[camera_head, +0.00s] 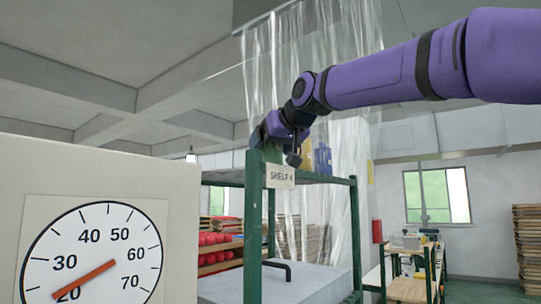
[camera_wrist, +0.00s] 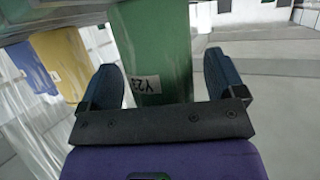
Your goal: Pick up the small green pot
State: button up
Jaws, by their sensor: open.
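In the wrist view a green pot (camera_wrist: 160,30) with a white label, seemingly reading Y23, lies between the fingers of my gripper (camera_wrist: 159,65). The fingers are spread, with a gap visible on each side of the pot, and neither clearly touches it. In the head view, my gripper (camera_head: 293,157) is at the top of the green shelf frame, by the SHELF 4 sign. A green patch (camera_head: 257,158) there may be the pot; my wrist partly hides it, and I cannot tell it surely from the frame.
A yellow pot (camera_wrist: 60,65) and a blue pot (camera_wrist: 32,68) stand beside it; the blue one (camera_head: 322,160) also shows on the shelf rack (camera_head: 355,230). Clear plastic strips (camera_head: 345,110) hang behind. A pale cabinet with a dial (camera_head: 95,255) fills the near left.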

jog(key=shift+c, duration=0.5)
jog(key=c, duration=0.7)
jog(key=shift+r, duration=0.1)
jog(key=shift+r, duration=0.1)
